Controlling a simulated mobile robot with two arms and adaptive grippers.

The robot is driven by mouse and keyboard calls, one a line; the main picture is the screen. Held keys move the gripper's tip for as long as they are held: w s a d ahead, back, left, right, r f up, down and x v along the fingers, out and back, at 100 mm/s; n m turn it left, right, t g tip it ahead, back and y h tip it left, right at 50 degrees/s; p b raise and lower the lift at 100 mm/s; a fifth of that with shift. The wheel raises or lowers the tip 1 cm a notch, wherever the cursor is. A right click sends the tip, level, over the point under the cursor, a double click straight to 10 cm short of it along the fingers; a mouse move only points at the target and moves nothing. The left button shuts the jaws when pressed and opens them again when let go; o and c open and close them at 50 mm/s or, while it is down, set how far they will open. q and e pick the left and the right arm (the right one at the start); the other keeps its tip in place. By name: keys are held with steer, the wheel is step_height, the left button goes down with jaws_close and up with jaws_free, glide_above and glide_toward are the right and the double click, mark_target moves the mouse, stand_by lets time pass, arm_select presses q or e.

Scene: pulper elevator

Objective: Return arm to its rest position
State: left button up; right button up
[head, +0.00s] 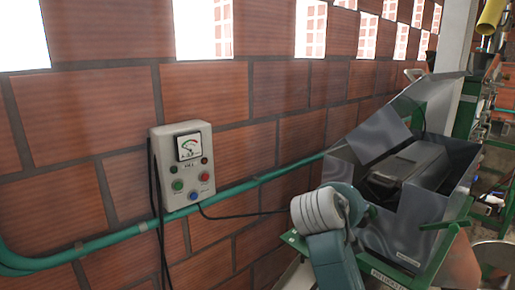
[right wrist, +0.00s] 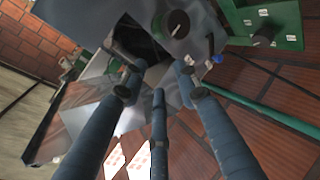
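My right gripper (head: 368,211) shows only slightly in the head view, beyond a teal arm link with pale ribbed rings that looks like mine. The right wrist view shows its three blue-grey fingers (right wrist: 159,80) spread apart with nothing held between them. They point toward the grey metal machine (head: 405,165), which has a dark opening and sheet-metal sides. The machine (right wrist: 130,20) also fills the upper part of the right wrist view. I cannot tell the exact gap between the fingers and the metal. My left gripper is not in view.
A pale control box (head: 184,165) with a dial and buttons hangs on the brick wall. A teal pipe (head: 240,187) runs below it. The machine's green frame (head: 440,255) stands at the right, and a post (head: 455,45) rises behind it. Space before the wall at left looks clear.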

steer(key=s+f+g+y, duration=0.1)
steer(key=s+f, duration=0.3)
steer(key=f, duration=0.4)
steer(key=s+f+m+g+y, duration=0.1)
steer(key=s+f+y, duration=0.1)
steer(key=s+f, duration=0.45)
steer(key=s+f+g+y, duration=0.1)
steer(key=s+f, duration=0.2)
steer(key=f, duration=0.7)
steer(key=s+a+f+m+g+y, duration=0.1)
steer(key=s+f, duration=0.3)
steer(key=s, duration=0.5)
steer(key=s+a+f+m+g+y, duration=0.15)
steer(key=s+f, duration=0.25)
steer(key=s, duration=0.5)
steer(key=s+a+f+m+g+y, duration=0.1)
steer(key=s+f+y, duration=0.15)
steer(key=s, duration=0.65)
step_height(320, 180, down, 34)
steer(key=s+g+h+b, duration=0.1)
steer(key=g+b, duration=0.1)
steer(key=b, duration=0.6)
steer(key=s+d+f+b, duration=0.1)
steer(key=s+f+b, duration=0.2)
steer(key=s+f, duration=0.6)
steer(key=s+d+f+b, duration=0.2)
steer(key=s+f, duration=0.7)
steer(key=f, duration=0.6)
steer(key=shift+g+b, duration=0.45)
steer(key=shift+b, duration=0.25)
